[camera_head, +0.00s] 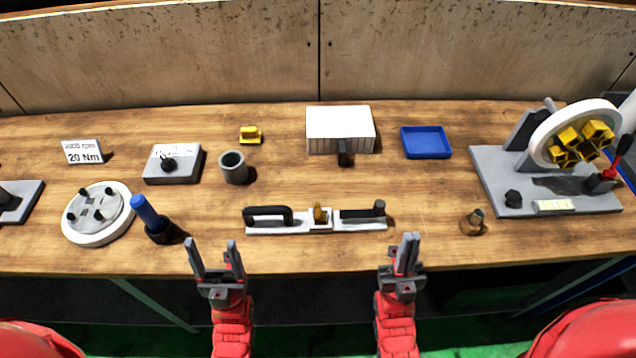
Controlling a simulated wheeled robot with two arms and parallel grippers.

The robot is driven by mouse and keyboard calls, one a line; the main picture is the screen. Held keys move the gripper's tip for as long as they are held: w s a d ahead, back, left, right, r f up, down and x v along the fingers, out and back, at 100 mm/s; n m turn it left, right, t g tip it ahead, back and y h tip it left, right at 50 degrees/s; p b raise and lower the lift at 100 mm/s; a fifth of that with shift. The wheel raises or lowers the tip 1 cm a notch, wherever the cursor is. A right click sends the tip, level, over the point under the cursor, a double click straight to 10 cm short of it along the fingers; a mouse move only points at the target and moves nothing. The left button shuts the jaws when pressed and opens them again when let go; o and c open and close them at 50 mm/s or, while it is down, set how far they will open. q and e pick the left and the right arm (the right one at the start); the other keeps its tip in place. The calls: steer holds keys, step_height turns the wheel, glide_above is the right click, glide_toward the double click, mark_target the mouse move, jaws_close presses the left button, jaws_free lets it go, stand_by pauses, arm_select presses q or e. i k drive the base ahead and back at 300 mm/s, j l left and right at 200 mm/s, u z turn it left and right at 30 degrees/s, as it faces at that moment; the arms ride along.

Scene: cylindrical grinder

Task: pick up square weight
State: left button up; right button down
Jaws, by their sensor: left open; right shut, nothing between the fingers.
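I cannot tell for sure which thing is the square weight. Several yellow blocky pieces (582,140) sit on the white ring of the stand at the right. A small yellow piece (250,135) lies on the table at the back, left of the middle. A small brass-coloured round piece (473,222) stands near the front edge, right of the middle. My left gripper (212,243) is open and empty at the table's front edge, right of the blue-handled tool. My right gripper (410,237) is shut and empty at the front edge, left of the brass piece.
A white-and-grey fixture with black handles (333,226) lies between and beyond my grippers. Behind are a grey cup (233,168), a white box (340,122) and a blue tray (426,142). A blue-handled tool (147,212) and white disc (87,237) are left. The stand's grey base (488,168) is right.

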mark_target(320, 217)
steer(key=l+u, duration=0.1)
steer(key=u, duration=0.75)
steer(key=l+u, duration=0.1)
steer(key=u, duration=0.3)
steer(key=k+u, duration=0.1)
steer(key=u, duration=0.35)
steer(key=k+l, duration=0.95)
steer(key=l, duration=0.25)
